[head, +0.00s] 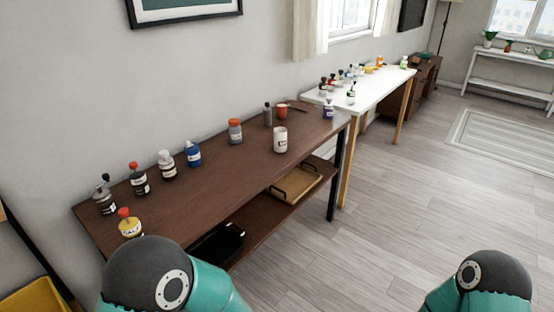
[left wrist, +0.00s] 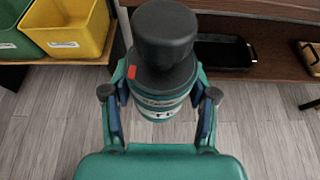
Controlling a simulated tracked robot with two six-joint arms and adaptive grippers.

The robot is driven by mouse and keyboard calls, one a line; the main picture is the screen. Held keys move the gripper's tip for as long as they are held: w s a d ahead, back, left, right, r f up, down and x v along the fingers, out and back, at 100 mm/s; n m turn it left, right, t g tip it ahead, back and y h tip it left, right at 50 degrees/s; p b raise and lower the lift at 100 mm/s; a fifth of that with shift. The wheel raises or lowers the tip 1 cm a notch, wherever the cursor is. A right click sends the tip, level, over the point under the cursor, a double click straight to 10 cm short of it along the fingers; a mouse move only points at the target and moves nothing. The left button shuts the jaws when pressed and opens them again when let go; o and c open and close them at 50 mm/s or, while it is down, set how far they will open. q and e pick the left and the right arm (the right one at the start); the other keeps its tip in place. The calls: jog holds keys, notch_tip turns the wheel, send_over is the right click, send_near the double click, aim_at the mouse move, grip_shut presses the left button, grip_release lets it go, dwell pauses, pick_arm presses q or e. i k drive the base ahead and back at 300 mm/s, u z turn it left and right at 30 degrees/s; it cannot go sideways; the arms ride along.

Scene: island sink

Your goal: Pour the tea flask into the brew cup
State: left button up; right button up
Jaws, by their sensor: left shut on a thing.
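My left gripper (left wrist: 160,95) is shut around the tea flask (left wrist: 163,82) in the left wrist view. The flask has a green body, a dark rounded cap, a small red mark and a pale label that I cannot read fully. It appears above the floor, in front of the shelf unit. In the head view a white labelled cup (head: 280,140) stands upright near the front edge of the brown table; its label is too small to read, so I cannot confirm that it is the brew cup. My right gripper is not in view.
The brown table (head: 215,165) also holds several labelled bottles, a grey and orange jar (head: 235,131) and an orange-red cup (head: 282,111). A tray (head: 296,183) lies on its lower shelf. Yellow (left wrist: 75,32) and green bins stand at the left. Floor at the right is clear.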

aim_at(280, 140)
jog(key=k, duration=0.85)
jog(key=z, duration=0.3)
jog(key=i, duration=0.7)
jog(key=z, duration=0.4)
jog(key=i, duration=1.35)
jog(key=u, duration=0.7)
